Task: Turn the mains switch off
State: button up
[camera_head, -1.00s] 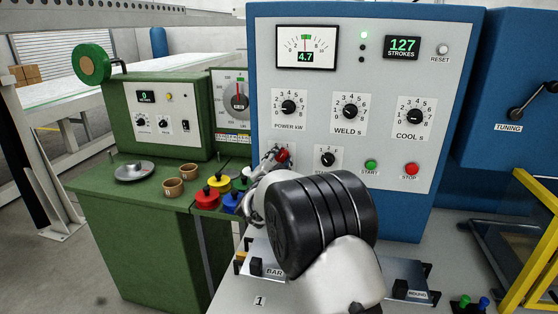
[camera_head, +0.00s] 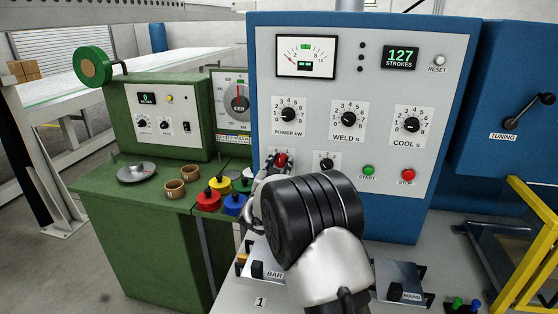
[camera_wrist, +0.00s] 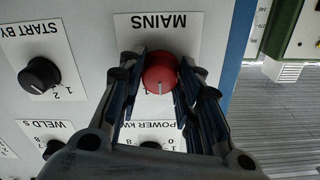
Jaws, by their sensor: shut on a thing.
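The mains switch is a red round knob (camera_wrist: 160,72) on a white plate marked MAINS, upside down in the wrist view. A white mark on the knob points to the plate's "1" side or near it; the exact setting is hard to read. In the head view the red knob (camera_head: 281,159) shows at the lower left of the blue cabinet's grey panel. My gripper (camera_wrist: 157,80) has its two fingers on either side of the knob, shut on it. My own wrist hides part of the plate in the head view.
The START BY selector (camera_wrist: 40,76) sits beside the mains plate. Above are the POWER (camera_head: 288,115), WELD and COOL dials. START (camera_head: 369,170) and STOP (camera_head: 408,175) buttons are to the right. A green bench (camera_head: 140,210) with coloured weights stands at left.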

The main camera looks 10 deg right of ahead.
jog(key=n+p, duration=0.2)
jog(key=n, duration=0.3)
jog(key=shift+p, duration=0.35)
jog(key=shift+n, duration=0.3)
jog(key=o, duration=1)
jog(key=shift+o, duration=0.2)
jog(key=v, duration=1.2)
jog(key=shift+d, duration=0.1)
